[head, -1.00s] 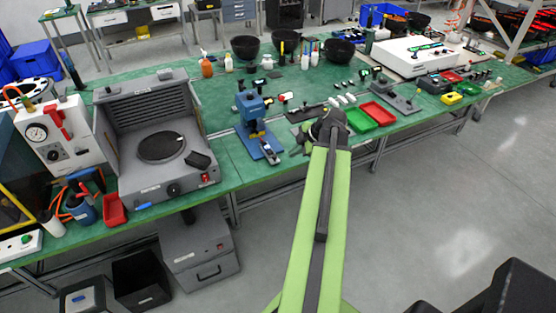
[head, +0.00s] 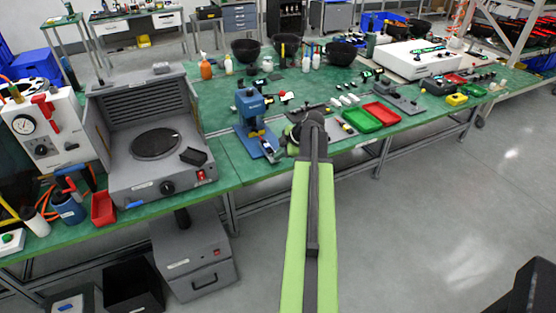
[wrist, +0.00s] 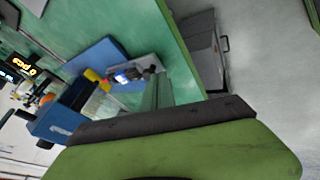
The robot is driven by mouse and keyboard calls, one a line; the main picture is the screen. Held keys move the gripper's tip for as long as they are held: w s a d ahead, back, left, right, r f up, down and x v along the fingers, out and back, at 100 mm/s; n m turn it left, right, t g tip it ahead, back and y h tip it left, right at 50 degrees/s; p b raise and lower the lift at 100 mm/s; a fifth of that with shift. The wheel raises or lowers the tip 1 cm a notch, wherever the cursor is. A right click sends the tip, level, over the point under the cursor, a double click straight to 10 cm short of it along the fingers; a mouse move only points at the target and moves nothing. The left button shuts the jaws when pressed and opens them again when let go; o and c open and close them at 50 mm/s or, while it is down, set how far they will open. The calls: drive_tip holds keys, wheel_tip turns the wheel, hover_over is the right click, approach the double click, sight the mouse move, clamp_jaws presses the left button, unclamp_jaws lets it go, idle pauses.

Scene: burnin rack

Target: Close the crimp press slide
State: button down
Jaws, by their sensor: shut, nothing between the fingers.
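The blue crimp press (head: 250,105) stands near the front edge of the green bench in the head view. Its light grey slide (head: 267,147) sticks out from the base toward the front edge. In the wrist view the press's blue body (wrist: 62,118) is at left, with the slide (wrist: 143,71) reaching toward the bench edge. My gripper (wrist: 154,80) is shut and empty, its fingertips close to the slide's outer end. I cannot tell whether they touch it. In the head view my arm mostly hides the gripper.
A grey hooded unit with a round plate (head: 155,145) stands left of the press. A green tray (head: 361,121) and a red tray (head: 381,113) lie to the right. Bottles and black bowls (head: 340,52) stand farther back. The floor in front of the bench is open at right.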

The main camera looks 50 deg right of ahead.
sight(267, 149)
drive_tip(key=w+d, duration=0.1)
drive_tip(key=w, duration=0.3)
drive_tip(key=w+d, duration=0.1)
drive_tip(key=w, duration=0.1)
drive_tip(key=shift+d, duration=0.3)
drive_tip(key=shift+w+r, duration=0.1)
drive_tip(key=shift+r, duration=0.05)
drive_tip(key=shift+a, duration=0.15)
